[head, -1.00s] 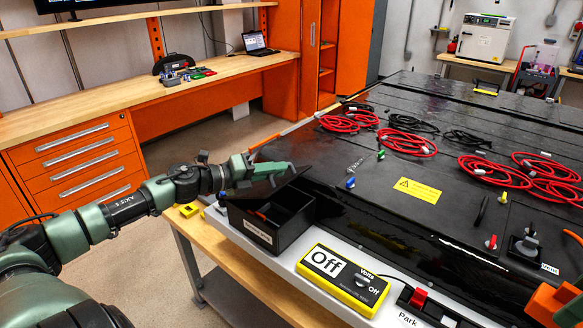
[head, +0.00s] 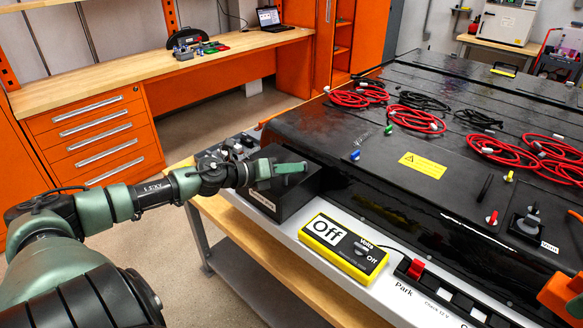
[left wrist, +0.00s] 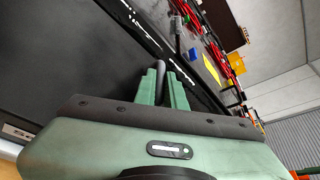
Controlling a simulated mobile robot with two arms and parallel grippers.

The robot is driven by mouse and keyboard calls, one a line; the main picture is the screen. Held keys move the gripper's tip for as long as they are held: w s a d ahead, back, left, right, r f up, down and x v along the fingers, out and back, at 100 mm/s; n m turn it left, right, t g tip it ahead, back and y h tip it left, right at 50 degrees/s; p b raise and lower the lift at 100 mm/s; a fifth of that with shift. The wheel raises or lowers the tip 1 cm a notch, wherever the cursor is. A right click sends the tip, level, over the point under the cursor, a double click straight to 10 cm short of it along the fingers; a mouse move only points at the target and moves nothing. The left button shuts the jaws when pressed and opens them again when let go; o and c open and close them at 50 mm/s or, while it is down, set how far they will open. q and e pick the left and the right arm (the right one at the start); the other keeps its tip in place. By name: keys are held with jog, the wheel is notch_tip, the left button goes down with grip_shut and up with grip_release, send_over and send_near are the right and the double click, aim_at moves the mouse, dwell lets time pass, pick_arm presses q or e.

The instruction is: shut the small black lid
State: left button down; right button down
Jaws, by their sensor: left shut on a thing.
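The small black box (head: 292,199) with a white label stands on the pale ledge at the near left of the battery pack. Its small black lid (head: 272,152) lies over the top, and the box's inside no longer shows; my gripper covers part of it, so any thin gap is hidden. My left gripper (head: 291,169) is at the lid's top. In the left wrist view, the fingers (left wrist: 160,74) are closed around a grey bar that looks like the lid's handle. A broad dark surface fills that view's left side.
A yellow meter (head: 343,248) reading "Off" sits on the ledge right of the box. Several red cables (head: 415,121) and a yellow warning label (head: 422,165) lie on the black pack. A wooden workbench (head: 150,68) with orange drawers stands behind at left.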

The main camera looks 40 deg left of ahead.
pick_arm(q)
jog(key=shift+d+f, duration=0.1)
jog(key=shift+f, duration=0.1)
jog(key=c, duration=1.5)
grip_release()
jog(key=shift+d, duration=0.1)
pick_arm(e)
jog(key=shift+d, duration=0.15)
pick_arm(q)
jog(key=shift+s, duration=0.1)
